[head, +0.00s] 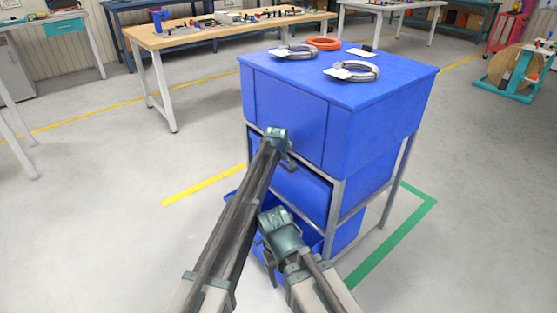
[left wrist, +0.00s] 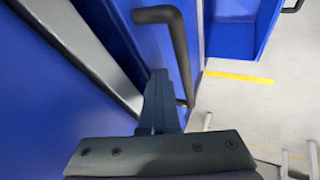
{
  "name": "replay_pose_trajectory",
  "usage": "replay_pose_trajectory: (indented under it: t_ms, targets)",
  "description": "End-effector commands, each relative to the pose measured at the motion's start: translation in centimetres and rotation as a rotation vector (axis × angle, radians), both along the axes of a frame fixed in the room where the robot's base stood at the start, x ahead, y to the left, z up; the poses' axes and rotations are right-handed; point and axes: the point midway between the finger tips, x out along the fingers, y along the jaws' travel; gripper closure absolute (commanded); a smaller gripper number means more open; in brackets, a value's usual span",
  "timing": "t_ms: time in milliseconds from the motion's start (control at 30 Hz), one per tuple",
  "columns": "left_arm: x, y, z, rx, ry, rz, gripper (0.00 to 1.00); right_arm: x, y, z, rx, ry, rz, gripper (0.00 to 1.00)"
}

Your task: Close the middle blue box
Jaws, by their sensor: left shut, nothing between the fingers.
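A blue storage unit (head: 340,90) has three blue boxes stacked in a grey metal frame. The middle blue box (head: 302,188) is below the large top box, partly hidden by my arms; how far it is open is unclear. My left gripper (head: 278,143) is at the unit's front, near the top box's lower edge. In the left wrist view its fingers (left wrist: 158,100) are shut and empty, beside a dark bar handle (left wrist: 178,45) on a blue panel (left wrist: 145,45). My right gripper (head: 272,222) is lower, in front of the lower boxes; its jaws are unclear.
The bottom box (head: 236,196) sticks out at the front. Grey and orange rings (head: 324,43) lie on the unit's top. A wooden workbench (head: 200,36) stands behind left, a cable reel (head: 515,66) at right. The floor left of the unit is clear.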

Motion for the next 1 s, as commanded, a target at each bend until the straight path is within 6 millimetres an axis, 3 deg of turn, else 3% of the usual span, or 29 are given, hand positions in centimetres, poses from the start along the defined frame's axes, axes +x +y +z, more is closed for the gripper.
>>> replay_pose_trajectory:
  t_ms: [633, 1000]
  targets:
    - [0.3, -0.7, 0.5, -0.008, -0.008, -0.004, 1.00, 0.0, 0.0, 0.4, 0.000, 0.000, 0.000, 0.34]
    - [-1.9, 1.5, 4.3, -0.005, -0.004, -0.001, 1.00, 0.0, 0.1, 4.2, 0.006, 0.002, -0.002, 0.34]
